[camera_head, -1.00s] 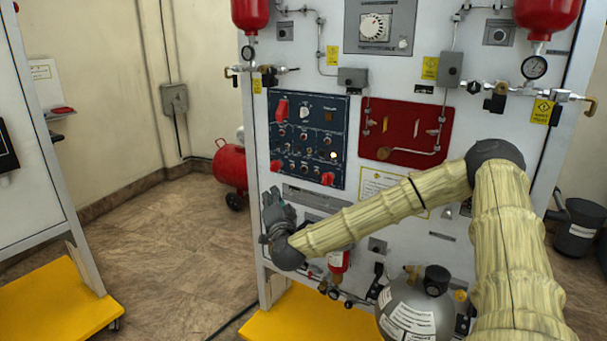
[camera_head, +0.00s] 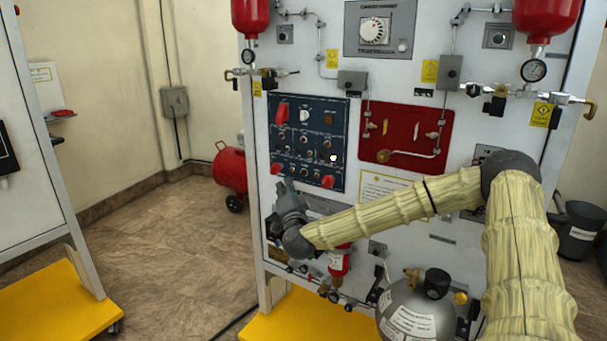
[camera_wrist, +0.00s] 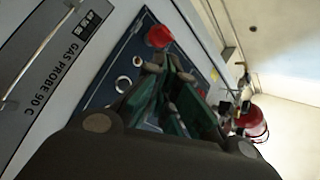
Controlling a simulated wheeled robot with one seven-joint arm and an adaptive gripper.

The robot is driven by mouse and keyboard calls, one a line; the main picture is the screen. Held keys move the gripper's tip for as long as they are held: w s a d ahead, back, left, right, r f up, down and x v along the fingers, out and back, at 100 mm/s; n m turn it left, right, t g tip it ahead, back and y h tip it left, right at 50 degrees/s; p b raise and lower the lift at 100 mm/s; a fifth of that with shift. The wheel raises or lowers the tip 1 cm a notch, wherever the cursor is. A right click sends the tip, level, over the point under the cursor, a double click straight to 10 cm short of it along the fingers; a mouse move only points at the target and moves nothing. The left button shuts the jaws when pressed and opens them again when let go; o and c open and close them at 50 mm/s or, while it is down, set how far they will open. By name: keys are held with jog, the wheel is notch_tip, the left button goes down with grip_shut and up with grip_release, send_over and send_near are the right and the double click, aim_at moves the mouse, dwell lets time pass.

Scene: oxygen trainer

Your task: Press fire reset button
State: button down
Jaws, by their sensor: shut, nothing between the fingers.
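The dark blue control panel (camera_head: 338,112) is on the left part of the white trainer board. It carries knobs, small buttons, red switch parts and one lit yellowish button (camera_head: 333,158). Its labels are too small to read, so I cannot tell which one is the fire reset button. My gripper (camera_head: 281,184) is shut and empty, at the panel's lower left corner, just below a red part (camera_head: 278,168). In the wrist view my gripper (camera_wrist: 168,66) points over the blue panel (camera_wrist: 124,62), near a red knob-like part (camera_wrist: 158,36). I cannot tell whether the fingertips touch the panel.
A red plate with pipework (camera_head: 405,125) is right of the panel. A small red-labelled cylinder (camera_head: 339,262) and a large grey tank (camera_head: 415,310) are below my forearm. A red compressor tank (camera_head: 230,168) stands on the floor at left.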

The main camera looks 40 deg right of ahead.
jog(key=shift+w+d, duration=0.35)
jog(key=shift+d, duration=0.5)
jog(key=shift+w+d, duration=0.4)
jog(key=shift+d, duration=0.4)
jog(key=shift+w+d, duration=0.35)
jog(key=shift+d, duration=0.5)
jog(key=shift+d, duration=0.1)
jog(key=shift+w+d, duration=0.1)
jog(key=shift+d, duration=0.15)
jog(key=shift+w+d, duration=0.15)
jog(key=shift+d, duration=0.2)
dwell(0.5)
jog(key=shift+a, duration=0.15)
jog(key=shift+s+a, duration=0.3)
jog(key=shift+a, duration=0.25)
jog(key=shift+a, duration=0.15)
jog(key=shift+s+a, duration=0.3)
jog(key=shift+a, duration=0.45)
jog(key=shift+s+a, duration=0.35)
jog(key=shift+a, duration=0.35)
jog(key=shift+s+a, duration=0.3)
jog(key=shift+a, duration=0.45)
